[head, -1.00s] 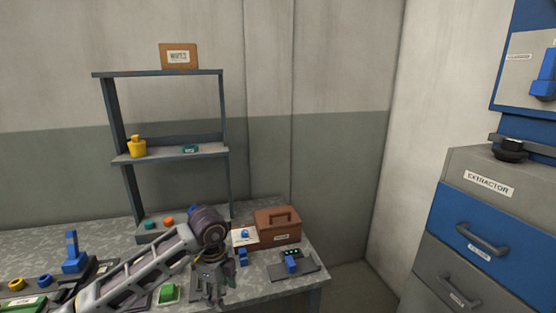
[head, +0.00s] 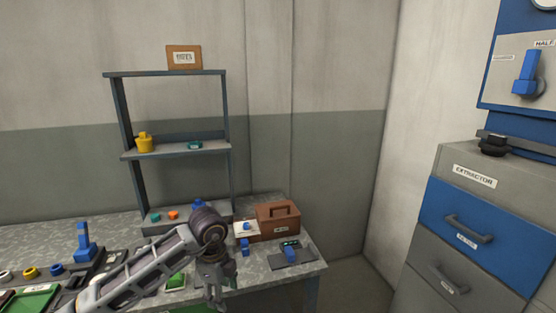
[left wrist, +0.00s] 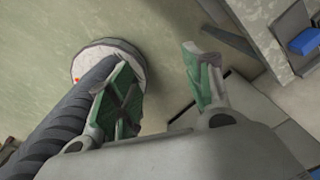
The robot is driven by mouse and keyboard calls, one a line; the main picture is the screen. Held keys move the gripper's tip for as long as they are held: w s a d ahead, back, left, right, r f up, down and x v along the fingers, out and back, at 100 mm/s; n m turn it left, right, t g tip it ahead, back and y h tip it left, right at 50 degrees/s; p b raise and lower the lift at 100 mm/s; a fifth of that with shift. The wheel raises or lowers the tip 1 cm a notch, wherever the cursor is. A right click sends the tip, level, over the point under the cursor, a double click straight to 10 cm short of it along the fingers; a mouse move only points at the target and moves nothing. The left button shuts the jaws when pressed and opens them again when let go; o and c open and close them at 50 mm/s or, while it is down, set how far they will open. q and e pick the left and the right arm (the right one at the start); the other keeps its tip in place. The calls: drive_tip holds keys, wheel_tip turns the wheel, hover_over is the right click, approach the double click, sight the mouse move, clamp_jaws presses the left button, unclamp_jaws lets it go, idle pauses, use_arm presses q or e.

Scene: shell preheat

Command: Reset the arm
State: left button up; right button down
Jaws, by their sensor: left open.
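My left arm comes in from the left in the head view, and its gripper (head: 217,290) hangs fingers down in front of the workbench's near edge. In the left wrist view the two green-padded fingers of this gripper (left wrist: 165,85) stand apart with nothing between them. Beyond them lie a pale floor and a round, pale base-like disc (left wrist: 108,60), with a dark ribbed column beside the left finger. My right gripper is in neither view.
The workbench (head: 308,268) carries a brown toolbox (head: 278,220), a blue lever (head: 84,243) and small parts. A shelf rack (head: 175,152) stands behind. At right is a drawer cabinet (head: 480,240) with a blue drawer. Floor between bench and cabinet looks clear.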

use_arm(q)
drive_tip(key=w+d+f+h, duration=0.4)
drive_tip(key=d+f+h, duration=0.7)
drive_tip(key=d+h, duration=0.25)
drive_tip(key=a+f+n+t+y, duration=0.3)
drive_tip(key=a+f+n+t, duration=0.35)
drive_tip(key=f, duration=0.75)
drive_tip(key=a+f+n+t+y, duration=0.3)
drive_tip(key=a+f+n+t, duration=0.35)
drive_tip(key=f, duration=0.65)
drive_tip(key=s+a+f+n+g+y, duration=0.25)
drive_tip(key=s+a+f, duration=0.25)
drive_tip(key=s+f, duration=0.5)
drive_tip(key=s+a+f+n+g+y, duration=0.2)
drive_tip(key=s+a+f+g+y, duration=0.15)
drive_tip(key=s+a+f, duration=0.45)
drive_tip(key=s+f+n+g+y, duration=0.1)
drive_tip(key=s+f+g, duration=0.2)
drive_tip(key=s, duration=1.2)
drive_tip(key=s+f+g+y, duration=0.1)
drive_tip(key=s+f+g, duration=0.2)
drive_tip(key=s+f, duration=0.5)
drive_tip(key=s, duration=0.7)
drive_tip(key=shift+s+n, duration=0.35)
